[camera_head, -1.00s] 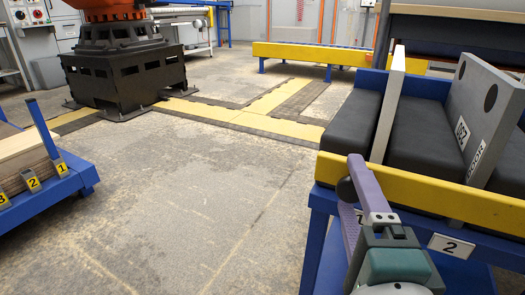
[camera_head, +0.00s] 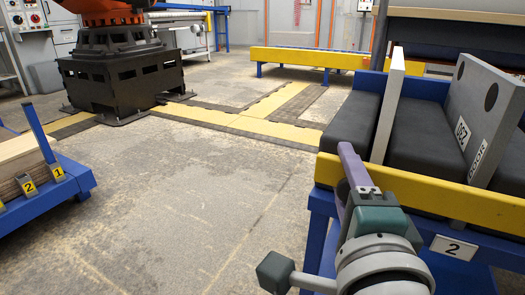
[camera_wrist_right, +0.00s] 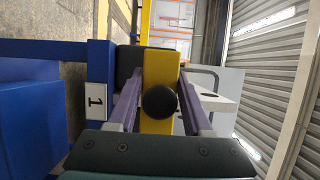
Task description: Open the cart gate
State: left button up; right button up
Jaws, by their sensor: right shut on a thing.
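The cart gate (camera_head: 440,197) is a yellow bar along the near side of the blue cart at the right of the head view. In the right wrist view the yellow bar (camera_wrist_right: 161,68) runs between the two purple fingers, with a round black knob (camera_wrist_right: 160,102) in front of it. My right gripper (camera_head: 346,168) is at the left end of the bar and shut on it, one finger on each side. The knob is hidden in the head view. The bar still lies across the cart's front. My left gripper is not in view.
A blue rack (camera_head: 45,195) stands left. The floor between is clear.

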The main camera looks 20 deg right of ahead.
grip_shut()
dwell(0.8)
